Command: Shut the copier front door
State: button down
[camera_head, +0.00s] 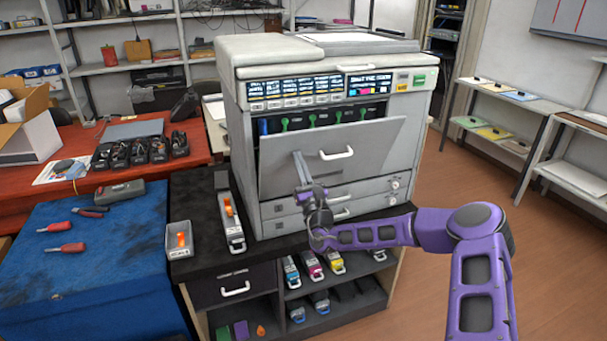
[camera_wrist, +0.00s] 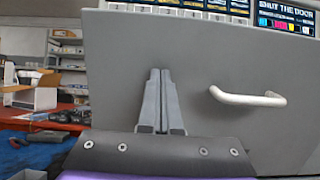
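The copier (camera_head: 320,70) stands on a dark cabinet top. Its grey front door (camera_head: 375,150) is partly open, its top edge leaning out from the body and its lower edge close to the copier. Behind the top edge, a row of green levers shows inside. The door has a white handle (camera_head: 336,153), also seen right of my fingers in the wrist view (camera_wrist: 247,97). My gripper (camera_head: 297,154) is in front of the door's outer face, left of the handle. Its two fingers (camera_wrist: 160,72) are together with nothing between them. I cannot tell whether the tips touch the door.
Drawers (camera_head: 345,197) sit below the door. A toner cartridge (camera_head: 230,220) and a small tray (camera_head: 179,240) stand left of the copier on the cabinet top. A blue-covered table (camera_head: 110,255) with tools is at the left. Open floor lies to the right.

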jog(key=shift+x, duration=0.95)
jog(key=shift+w+a+r, duration=0.15)
jog(key=shift+w+a, duration=0.1)
jog(key=shift+w, duration=0.55)
jog(key=shift+w+a+r, duration=0.2)
jog(key=shift+w+a, duration=0.05)
jog(key=shift+w, duration=0.55)
jog(key=shift+w+a+r, duration=0.15)
jog(key=shift+w+a, duration=0.1)
jog(key=shift+w, duration=0.5)
jog(key=s+d, duration=0.1)
jog(key=s, duration=0.2)
jog(key=s+d, duration=0.1)
jog(key=s, duration=0.2)
jog(key=s+d, duration=0.1)
jog(key=s, duration=0.2)
jog(key=shift+s, duration=0.35)
